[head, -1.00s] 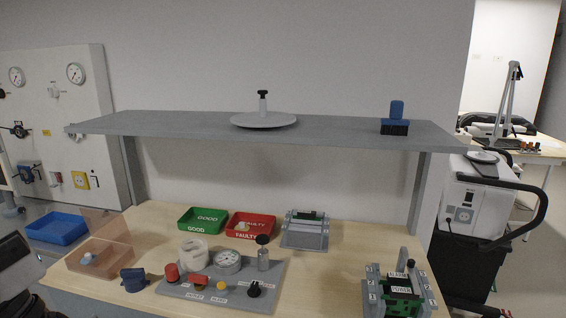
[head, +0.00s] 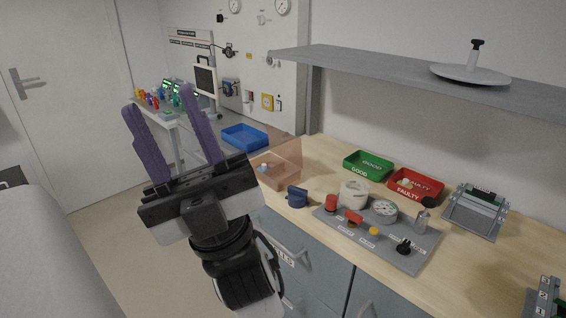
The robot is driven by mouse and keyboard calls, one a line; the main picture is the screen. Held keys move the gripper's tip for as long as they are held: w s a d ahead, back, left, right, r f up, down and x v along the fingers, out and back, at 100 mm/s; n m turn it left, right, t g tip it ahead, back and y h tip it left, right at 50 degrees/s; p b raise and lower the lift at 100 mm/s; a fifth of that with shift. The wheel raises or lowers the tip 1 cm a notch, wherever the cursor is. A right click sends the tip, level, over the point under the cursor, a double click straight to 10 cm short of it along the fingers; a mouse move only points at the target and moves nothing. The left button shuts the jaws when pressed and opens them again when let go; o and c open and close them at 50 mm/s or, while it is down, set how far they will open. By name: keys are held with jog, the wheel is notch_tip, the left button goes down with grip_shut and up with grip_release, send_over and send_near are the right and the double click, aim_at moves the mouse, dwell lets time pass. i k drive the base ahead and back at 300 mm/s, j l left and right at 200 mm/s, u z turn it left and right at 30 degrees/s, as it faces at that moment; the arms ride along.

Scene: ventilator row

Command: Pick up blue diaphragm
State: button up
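A small dark blue part (head: 297,196) stands on the wooden bench near its front left edge. A pale bluish piece (head: 264,169) lies in the clear orange box (head: 283,172) behind it. I cannot tell which of the two is the blue diaphragm. My gripper (head: 159,100) is raised at the left of the head view, in front of the bench and apart from both pieces. Its two purple fingers point up and stand wide apart with nothing between them.
A grey panel (head: 402,258) with knobs, a gauge (head: 383,211) and a white cup (head: 353,194) lies on the bench. Green (head: 366,165) and red (head: 415,187) trays stand behind, below a grey shelf (head: 400,82). A blue tray (head: 245,138) is beyond the orange box.

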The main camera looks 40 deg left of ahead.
aim_at(264, 167)
jog(key=u, duration=1.3)
